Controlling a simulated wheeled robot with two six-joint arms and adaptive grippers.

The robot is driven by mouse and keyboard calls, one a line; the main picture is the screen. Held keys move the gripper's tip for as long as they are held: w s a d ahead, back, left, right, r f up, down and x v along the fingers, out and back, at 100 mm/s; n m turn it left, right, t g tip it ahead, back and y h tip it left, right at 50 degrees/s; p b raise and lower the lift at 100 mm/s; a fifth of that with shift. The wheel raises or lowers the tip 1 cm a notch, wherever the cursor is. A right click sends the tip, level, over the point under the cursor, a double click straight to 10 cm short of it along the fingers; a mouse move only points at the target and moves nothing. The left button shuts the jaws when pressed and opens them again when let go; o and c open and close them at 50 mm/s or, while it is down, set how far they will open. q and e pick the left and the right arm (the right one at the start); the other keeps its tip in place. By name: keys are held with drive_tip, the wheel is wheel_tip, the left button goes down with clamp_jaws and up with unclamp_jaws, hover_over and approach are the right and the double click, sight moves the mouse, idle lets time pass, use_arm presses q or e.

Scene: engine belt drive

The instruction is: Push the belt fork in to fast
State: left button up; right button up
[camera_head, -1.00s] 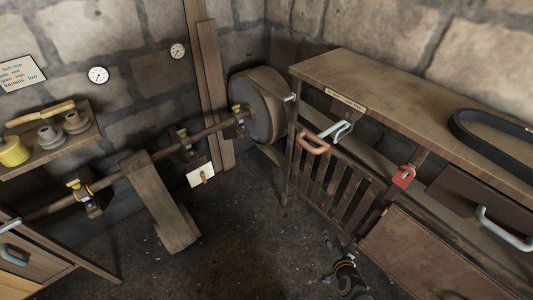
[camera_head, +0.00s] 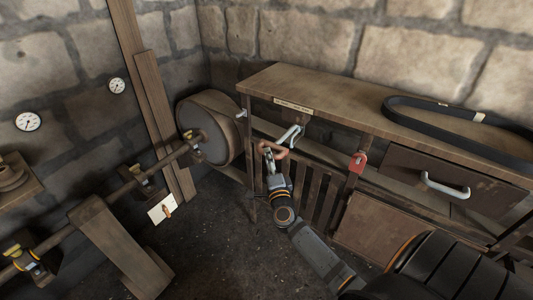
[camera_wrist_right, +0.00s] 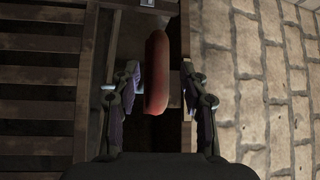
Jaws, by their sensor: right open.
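A brown-red rounded handle (camera_head: 274,147) stands at the upper left of a slatted front under the bench; I take it as the belt fork's handle. A grey metal piece (camera_head: 291,136) sits close behind it. My right gripper (camera_head: 271,164) is at this handle. In the right wrist view, the handle (camera_wrist_right: 157,72) lies lengthwise between the two spread fingers of my open right gripper (camera_wrist_right: 161,76), with gaps on both sides. The pulley drum (camera_head: 206,128) stands left of the bench. My left gripper is out of view.
The wooden bench (camera_head: 330,99) runs along the wall with a black belt (camera_head: 437,113) on top. A red padlock-like piece (camera_head: 357,162) and a drawer (camera_head: 455,182) are on its front. A shaft (camera_head: 135,181) and slanted post (camera_head: 119,245) are at left. Bare floor lies between.

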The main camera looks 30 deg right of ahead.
drive_tip(key=shift+x, duration=1.4)
clamp_jaws()
drive_tip(key=shift+d+f, duration=0.1)
